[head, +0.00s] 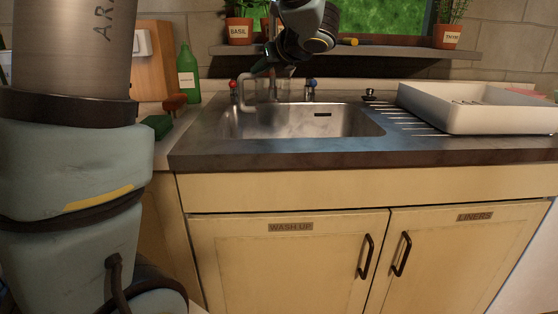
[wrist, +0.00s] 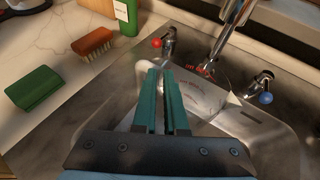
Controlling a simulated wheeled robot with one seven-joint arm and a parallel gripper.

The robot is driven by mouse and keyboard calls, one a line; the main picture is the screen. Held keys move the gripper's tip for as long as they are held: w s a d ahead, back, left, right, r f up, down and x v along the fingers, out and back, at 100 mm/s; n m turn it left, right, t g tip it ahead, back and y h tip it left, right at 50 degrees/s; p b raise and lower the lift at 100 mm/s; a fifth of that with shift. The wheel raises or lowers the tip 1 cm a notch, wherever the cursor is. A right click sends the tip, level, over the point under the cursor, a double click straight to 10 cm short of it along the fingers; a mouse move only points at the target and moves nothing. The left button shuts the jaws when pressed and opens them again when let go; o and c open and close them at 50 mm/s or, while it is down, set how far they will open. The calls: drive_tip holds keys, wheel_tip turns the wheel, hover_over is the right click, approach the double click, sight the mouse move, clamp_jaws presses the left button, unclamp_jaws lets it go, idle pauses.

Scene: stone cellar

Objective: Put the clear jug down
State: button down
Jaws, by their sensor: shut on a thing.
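The clear jug (wrist: 205,97), see-through with red and white markings, is in my gripper (wrist: 166,76), whose two teal fingers are closed together on it. Which part of the jug they grip is hard to see. In the head view my gripper (head: 258,71) reaches down from above at the back of the sink (head: 350,120). The jug (head: 271,90) shows faintly there, near the tap. It appears to hang over the basin; whether it touches the bottom cannot be told.
Red and blue tap knobs flank the spout (wrist: 226,40). A green sponge (wrist: 34,88), a brush (wrist: 93,46) and a green bottle (head: 187,74) stand left of the sink. A white tray (head: 480,122) covers much of the drainer at right. A shelf with potted herbs runs behind.

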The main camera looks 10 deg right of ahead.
sight(267, 115)
drive_tip(key=f, duration=0.6)
drive_tip(key=f+b, duration=0.1)
drive_tip(key=f, duration=0.1)
drive_tip(key=shift+w+d+f, duration=0.25)
drive_tip(key=shift+w+f, duration=0.1)
drive_tip(key=shift+f, duration=2.3)
drive_tip(key=c, duration=1)
unclamp_jaws()
drive_tip(key=shift+o, duration=0.2)
drive_tip(key=shift+r, duration=0.25)
drive_tip(key=v, duration=1.2)
drive_tip(key=shift+b, duration=0.35)
drive_tip(key=shift+a+f, duration=0.1)
